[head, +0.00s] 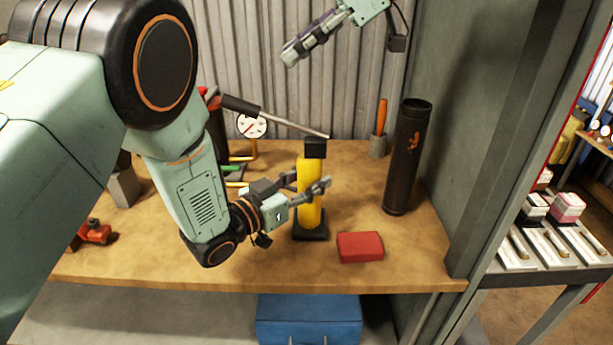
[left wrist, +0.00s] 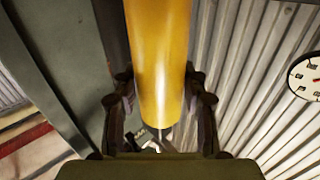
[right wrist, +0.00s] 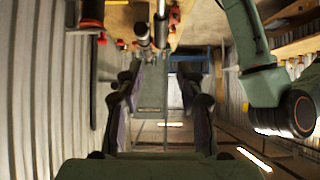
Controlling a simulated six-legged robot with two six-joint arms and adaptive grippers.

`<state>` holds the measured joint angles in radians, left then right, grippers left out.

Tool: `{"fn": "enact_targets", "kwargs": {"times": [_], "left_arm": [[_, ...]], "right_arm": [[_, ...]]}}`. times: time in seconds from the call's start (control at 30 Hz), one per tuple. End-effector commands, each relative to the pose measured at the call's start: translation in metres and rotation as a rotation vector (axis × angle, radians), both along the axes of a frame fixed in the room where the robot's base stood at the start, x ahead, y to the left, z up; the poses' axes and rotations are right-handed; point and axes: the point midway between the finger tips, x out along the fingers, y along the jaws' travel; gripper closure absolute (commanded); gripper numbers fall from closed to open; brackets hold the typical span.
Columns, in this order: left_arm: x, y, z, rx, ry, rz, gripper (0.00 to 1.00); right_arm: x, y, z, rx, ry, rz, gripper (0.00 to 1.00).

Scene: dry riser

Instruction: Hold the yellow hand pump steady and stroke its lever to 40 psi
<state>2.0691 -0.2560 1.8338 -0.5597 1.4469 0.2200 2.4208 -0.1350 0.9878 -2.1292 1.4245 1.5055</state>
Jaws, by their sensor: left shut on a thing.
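The yellow hand pump (head: 312,208) stands upright on a black base on the workbench. Its lever (head: 290,122) slants up to the left from the black top, ending in a dark grip. My left gripper (head: 308,190) is shut around the pump's body from the left. The left wrist view shows the yellow barrel (left wrist: 158,60) between its fingers. A round white gauge (head: 251,127) shows behind the lever; its reading is too small to tell. My right gripper (head: 291,55) is up above the lever, apart from it. In the right wrist view its fingers (right wrist: 160,100) are apart and empty.
A red block (head: 360,247) lies right of the pump. A black tube (head: 407,157) and a cup with an orange-handled tool (head: 378,144) stand at the right. A red valve piece (head: 95,232) lies at the left. A grey post (head: 503,140) bounds the bench's right side.

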Motion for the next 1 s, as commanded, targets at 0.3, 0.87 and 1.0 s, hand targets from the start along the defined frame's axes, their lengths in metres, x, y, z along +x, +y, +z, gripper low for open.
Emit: {"fn": "enact_targets", "kwargs": {"times": [0.3,0.87,1.0], "left_arm": [[0.0,0.0,0.0,0.0,0.0,0.001,1.0],[0.0,0.0,0.0,0.0,0.0,0.0,1.0],[0.0,0.0,0.0,0.0,0.0,0.0,1.0]], "right_arm": [[0.005,-0.005,-0.022,0.008,0.043,-0.007,0.78],[0.033,-0.039,0.006,0.268,0.164,0.042,1.0],[0.028,-0.038,0.008,0.271,0.192,0.048,1.0]]}}
